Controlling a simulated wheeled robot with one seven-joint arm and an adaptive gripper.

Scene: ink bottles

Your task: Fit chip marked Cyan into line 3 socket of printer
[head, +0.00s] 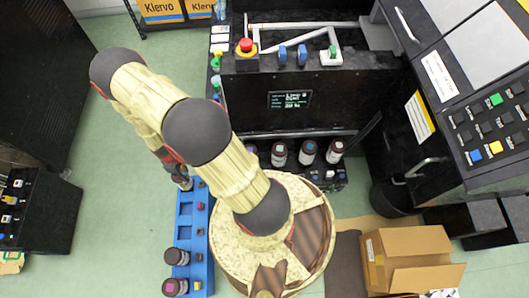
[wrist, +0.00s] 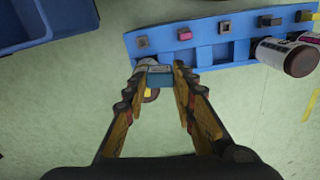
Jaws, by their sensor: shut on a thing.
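My gripper (wrist: 158,75) is shut on a small teal-blue chip (wrist: 160,78), which sits between its fingertips; any marking on it is too small to read. In the head view my gripper (head: 184,184) is at the far end of the blue rack (head: 184,222). The rack (wrist: 206,55) also shows in the wrist view, just beyond the held chip. A whitish object, perhaps a bottle, is partly hidden behind the chip. The printer (head: 290,118) is the dark machine with a small lit screen. Bottles stand in a row at its front; I cannot tell which socket is line 3.
Small chips, one pink (wrist: 184,40), sit along the rack's edge. Dark-capped bottles (head: 177,257) stand at its near end. A cardboard box (head: 410,250) and a black bin (head: 393,197) are at the right. Green floor is clear left of the rack.

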